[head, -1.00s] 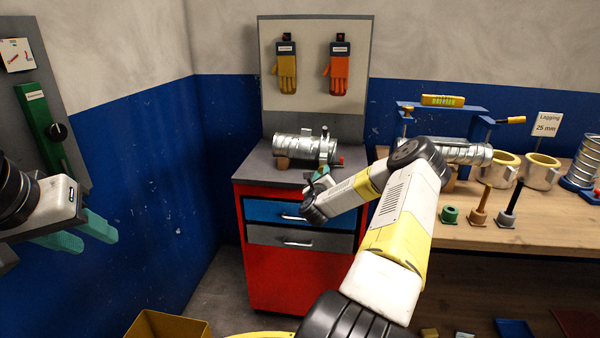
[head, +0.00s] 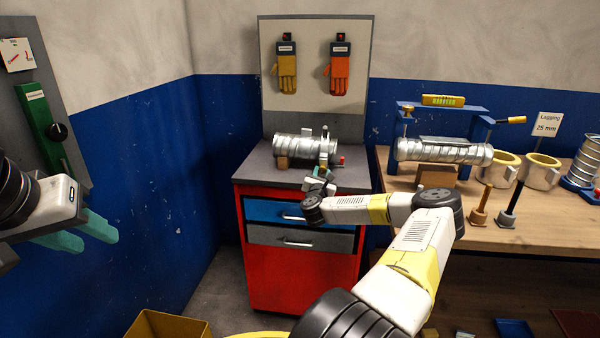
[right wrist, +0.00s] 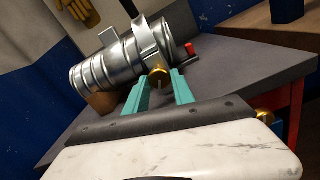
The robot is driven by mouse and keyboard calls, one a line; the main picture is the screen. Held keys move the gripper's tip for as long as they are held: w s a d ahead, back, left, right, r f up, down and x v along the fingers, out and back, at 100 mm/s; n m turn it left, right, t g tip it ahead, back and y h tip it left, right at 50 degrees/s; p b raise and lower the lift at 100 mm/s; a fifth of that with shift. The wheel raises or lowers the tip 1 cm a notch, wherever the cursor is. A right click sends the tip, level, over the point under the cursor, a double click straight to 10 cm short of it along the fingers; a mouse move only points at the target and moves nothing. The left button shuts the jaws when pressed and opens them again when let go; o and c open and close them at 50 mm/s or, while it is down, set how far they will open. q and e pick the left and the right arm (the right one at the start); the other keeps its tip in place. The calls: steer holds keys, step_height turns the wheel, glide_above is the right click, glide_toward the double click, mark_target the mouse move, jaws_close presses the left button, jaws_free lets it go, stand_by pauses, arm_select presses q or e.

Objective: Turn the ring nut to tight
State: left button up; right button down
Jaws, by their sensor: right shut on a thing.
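A silver spiral duct (head: 295,146) lies on the grey top of the red cabinet, with a metal clamp band (right wrist: 148,42) around its right part. The brass ring nut (right wrist: 158,76) sits at the near side of this band in the right wrist view. My right gripper (right wrist: 160,84) is shut on the ring nut, one teal finger on each side. In the head view my right gripper (head: 322,172) is in front of the duct, and the nut is too small to make out. My left gripper (head: 78,236) is open and empty at the far left, away from the duct.
A small red part (head: 341,160) is at the duct's right end. The red cabinet (head: 300,275) has blue and grey drawers. A wooden bench (head: 460,235) at right holds another duct (head: 445,151) in a blue frame. A green panel (head: 45,125) is at left.

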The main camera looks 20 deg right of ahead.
steer(key=m, duration=0.5)
steer(key=shift+f+m, duration=0.1)
steer(key=shift+m, duration=2.1)
steer(key=c, duration=1.1)
jaws_free()
steer(key=shift+o, duration=0.2)
steer(key=v, duration=0.8)
steer(key=shift+w, duration=0.1)
